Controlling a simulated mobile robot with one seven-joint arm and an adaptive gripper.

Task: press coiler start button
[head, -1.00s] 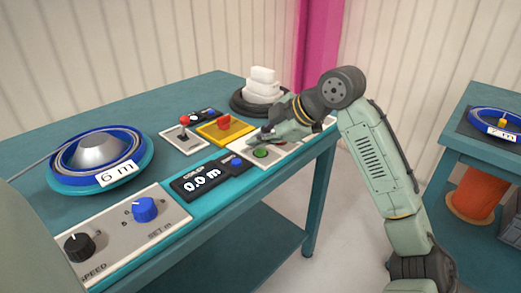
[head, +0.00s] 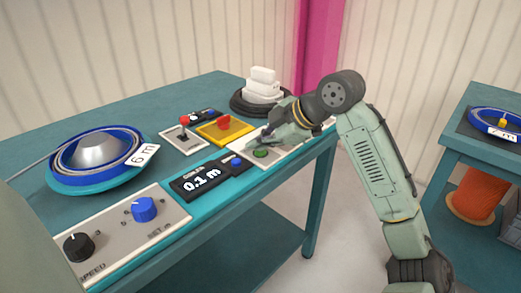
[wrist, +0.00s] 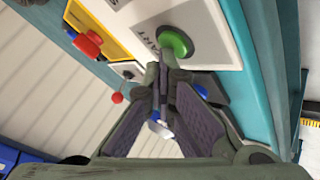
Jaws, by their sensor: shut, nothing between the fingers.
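The green start button (head: 261,153) sits on a pale panel (head: 280,152) near the table's front edge. It also shows in the wrist view (wrist: 176,41), with part of the word "START" beside it. My gripper (head: 252,142) is shut and empty, its fingertips pointing down just beside the button in the head view. In the wrist view the closed fingertips (wrist: 158,72) appear just below the button; I cannot tell whether they touch it. The coiler display (head: 202,179) reads 0.1 m. The blue coiler reel (head: 62,160) carries a tilted "6 m" tag (head: 143,155).
A yellow plate with a red switch (head: 223,122) and a red-knobbed lever (head: 185,122) are behind the button. The speed and set panel (head: 110,232) is at the front left. White blocks (head: 263,82) stand at the back. A second table (head: 450,155) is on the right.

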